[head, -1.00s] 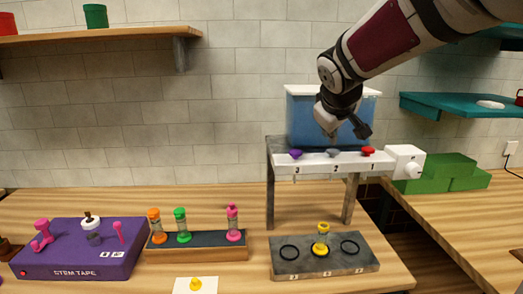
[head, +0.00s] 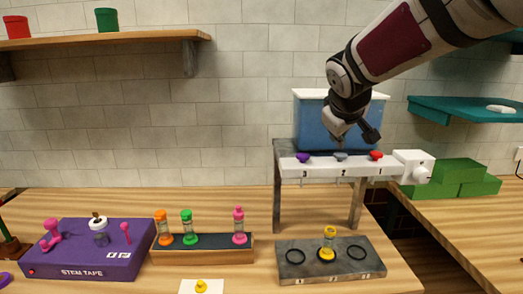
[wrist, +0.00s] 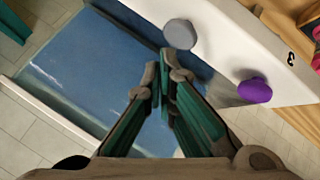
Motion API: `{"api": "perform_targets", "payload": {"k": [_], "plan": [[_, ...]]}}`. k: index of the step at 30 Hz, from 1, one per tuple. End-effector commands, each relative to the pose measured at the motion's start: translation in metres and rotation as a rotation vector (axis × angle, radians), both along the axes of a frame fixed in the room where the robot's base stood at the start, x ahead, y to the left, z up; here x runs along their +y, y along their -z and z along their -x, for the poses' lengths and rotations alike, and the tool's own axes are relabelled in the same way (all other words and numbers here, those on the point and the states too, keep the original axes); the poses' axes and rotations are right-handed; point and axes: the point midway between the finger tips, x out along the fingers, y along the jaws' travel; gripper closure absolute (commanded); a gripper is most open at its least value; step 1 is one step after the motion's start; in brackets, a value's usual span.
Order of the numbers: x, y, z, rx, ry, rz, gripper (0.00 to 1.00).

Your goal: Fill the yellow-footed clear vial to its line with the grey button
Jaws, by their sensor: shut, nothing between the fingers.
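The yellow-footed clear vial (head: 328,243) stands upright at the middle ring of the grey base plate (head: 300,270), under the dispenser. Its liquid level is too small to tell. The grey button (head: 340,156) is the middle one on the white dispenser bar (head: 290,168), between a purple button (head: 303,157) and a red button (head: 376,155). My gripper (head: 338,138) is above the bar, close over the grey button. In the wrist view my shut, empty fingertips (wrist: 163,72) are near the grey button (wrist: 180,34), apart from it in the picture. The purple button (wrist: 254,91) is to the right.
A blue tank (head: 312,120) stands behind the bar, with a white knob box (head: 412,166) at its right end. A wooden rack (head: 205,257) holds orange, green and pink vials. A purple stem tape box (head: 85,250) is at left, green blocks (head: 455,175) at right.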

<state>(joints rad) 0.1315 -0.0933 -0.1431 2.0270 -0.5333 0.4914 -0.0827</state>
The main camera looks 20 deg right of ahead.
Motion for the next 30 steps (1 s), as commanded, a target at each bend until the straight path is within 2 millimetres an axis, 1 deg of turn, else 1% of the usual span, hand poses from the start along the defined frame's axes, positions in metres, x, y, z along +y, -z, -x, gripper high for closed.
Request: {"api": "perform_targets", "payload": {"k": [11, 20, 30], "plan": [[-0.0001, 0.0005, -0.0001, 0.0, 0.0, 0.0, 1.0], [0.0001, 0.0085, -0.0005, 0.0, 0.0, 0.0, 1.0], [0.0, 0.0082, 0.0, 0.0, 0.0, 0.0, 1.0]]}}
